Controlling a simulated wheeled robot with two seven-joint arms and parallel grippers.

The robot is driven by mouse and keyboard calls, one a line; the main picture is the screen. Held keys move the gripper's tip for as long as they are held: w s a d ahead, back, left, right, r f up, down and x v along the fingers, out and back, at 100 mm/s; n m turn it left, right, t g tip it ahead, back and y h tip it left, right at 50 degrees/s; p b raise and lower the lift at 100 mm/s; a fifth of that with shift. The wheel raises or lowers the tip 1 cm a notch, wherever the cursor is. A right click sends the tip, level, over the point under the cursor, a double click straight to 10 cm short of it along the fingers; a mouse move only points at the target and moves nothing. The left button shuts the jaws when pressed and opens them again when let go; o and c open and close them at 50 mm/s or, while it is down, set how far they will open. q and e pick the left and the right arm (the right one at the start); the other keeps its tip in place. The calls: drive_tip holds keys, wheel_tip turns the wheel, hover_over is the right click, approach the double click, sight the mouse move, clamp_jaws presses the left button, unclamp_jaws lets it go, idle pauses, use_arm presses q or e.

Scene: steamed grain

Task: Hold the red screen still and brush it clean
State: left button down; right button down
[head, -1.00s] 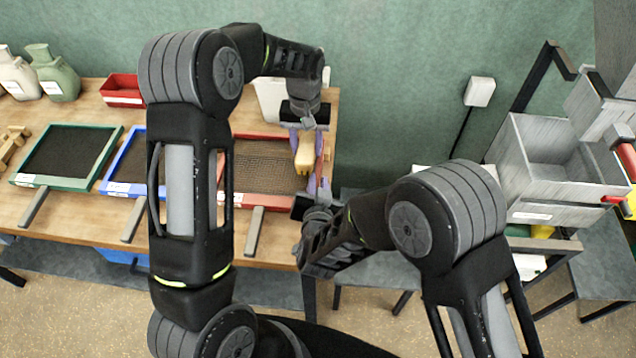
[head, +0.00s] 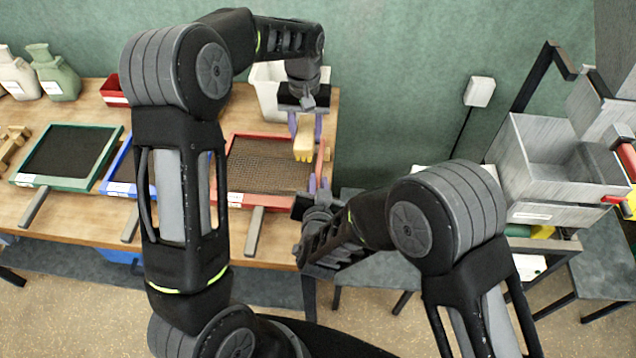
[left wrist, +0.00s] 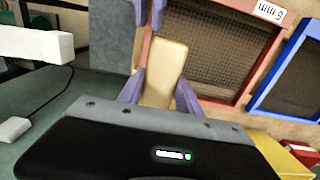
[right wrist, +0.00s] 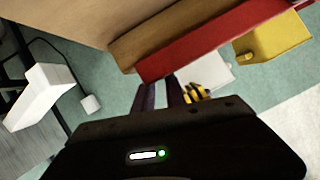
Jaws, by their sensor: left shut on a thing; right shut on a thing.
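The red screen (head: 270,172) is a red-framed mesh tray lying on the wooden table at its right end, and it also shows in the left wrist view (left wrist: 212,65). My right gripper (head: 314,188) is shut on the screen's frame at its right side. In the right wrist view the red frame (right wrist: 215,38) passes at the fingertips of the right gripper (right wrist: 160,90). A yellow brush (head: 304,142) is in my left gripper (head: 305,122), over the screen's right side. The brush (left wrist: 163,75) stands between the purple fingers in the left wrist view.
A green-framed screen (head: 68,152) and a partly hidden blue-framed screen (head: 120,172) lie to the left. A red bin (head: 113,92) and a white bin (head: 268,90) stand at the back.

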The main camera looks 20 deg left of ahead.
drive_tip(key=shift+d+f, duration=0.3)
drive_tip(key=shift+f, duration=0.15)
use_arm(q)
drive_tip(key=shift+d, duration=0.1)
use_arm(e)
drive_tip(key=c, duration=1.5)
unclamp_jaws()
use_arm(q)
drive_tip(key=shift+w, duration=0.1)
use_arm(e)
drive_tip(key=shift+o, duration=1)
use_arm(q)
drive_tip(key=shift+f, duration=0.1)
use_arm(e)
drive_tip(key=shift+a, duration=0.15)
drive_tip(key=shift+s+a+r, duration=0.1)
drive_tip(key=shift+s, duration=0.1)
drive_tip(key=v, duration=1.1)
drive_tip(key=shift+s+d+r, duration=0.1)
drive_tip(key=shift+d+r, duration=0.15)
drive_tip(key=shift+r, duration=0.2)
drive_tip(key=shift+d, duration=0.1)
